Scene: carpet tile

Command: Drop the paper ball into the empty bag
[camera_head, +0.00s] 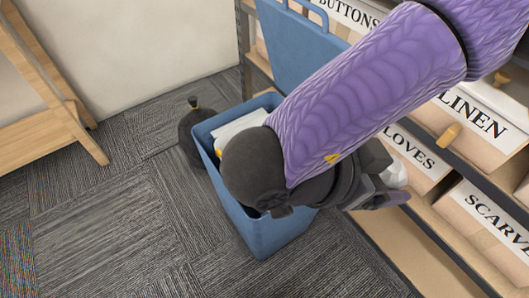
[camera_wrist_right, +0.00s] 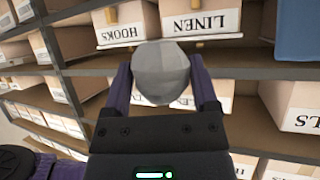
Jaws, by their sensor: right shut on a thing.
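The paper ball (camera_wrist_right: 162,72) is pale grey and faceted, held between the two fingers of my right gripper (camera_wrist_right: 164,88) in the right wrist view. In the head view the ball (camera_head: 397,173) shows as a small white piece beside my right gripper (camera_head: 388,188), in front of the shelves. A blue open-topped container (camera_head: 268,235) stands on the floor, with white and yellow things inside; my arm hides part of its opening. Another blue piece with a handle (camera_head: 290,45), bag-like, is behind it; my arm covers part of it and its inside is not visible. My left gripper is not in view.
A shelf unit holds labelled boxes, including LINEN (camera_head: 475,115) and SCARVES (camera_head: 490,220), close to my right gripper. A dark tied sack (camera_head: 190,135) stands left of the blue container. A wooden frame (camera_head: 40,130) is at the left. Carpet (camera_head: 110,225) is clear at the front left.

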